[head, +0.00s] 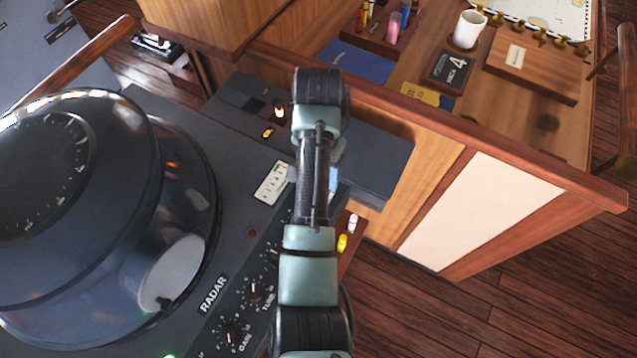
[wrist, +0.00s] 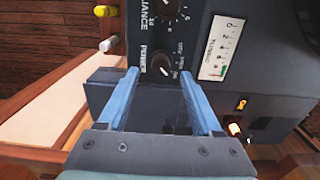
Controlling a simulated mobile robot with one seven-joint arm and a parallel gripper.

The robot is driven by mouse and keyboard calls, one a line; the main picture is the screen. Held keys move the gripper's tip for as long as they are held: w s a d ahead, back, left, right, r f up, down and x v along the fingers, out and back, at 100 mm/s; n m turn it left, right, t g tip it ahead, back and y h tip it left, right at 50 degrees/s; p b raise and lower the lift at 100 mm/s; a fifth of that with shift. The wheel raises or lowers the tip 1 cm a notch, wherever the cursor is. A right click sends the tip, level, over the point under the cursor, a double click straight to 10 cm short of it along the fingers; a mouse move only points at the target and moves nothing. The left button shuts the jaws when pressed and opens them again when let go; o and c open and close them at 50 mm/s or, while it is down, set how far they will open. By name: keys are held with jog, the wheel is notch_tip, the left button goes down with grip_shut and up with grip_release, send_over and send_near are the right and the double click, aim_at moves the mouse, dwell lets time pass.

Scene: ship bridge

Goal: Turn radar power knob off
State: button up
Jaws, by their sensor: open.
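The radar power knob (wrist: 162,63) is a small black knob on the dark console panel, beside the label POWER in the wrist view. My gripper (wrist: 158,75) is open, with its two blue fingers on either side of the knob as seen there. No grip on the knob shows; whether a finger touches it, I cannot tell. The small position words by the knob are too blurred to read, and its setting is unclear. In the head view, my arm hides the power knob and most of the gripper. The radar console (head: 215,250) lies left of the arm.
Another knob (wrist: 166,8) sits above the power knob in the wrist view. A white scale (wrist: 222,47), an orange switch (wrist: 241,104) and a lit lamp (wrist: 234,129) lie to the right. A wooden chart desk (head: 480,110) with a mug (head: 468,30) stands at the right.

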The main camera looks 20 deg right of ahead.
jog(key=shift+f, duration=1.85)
grip_shut()
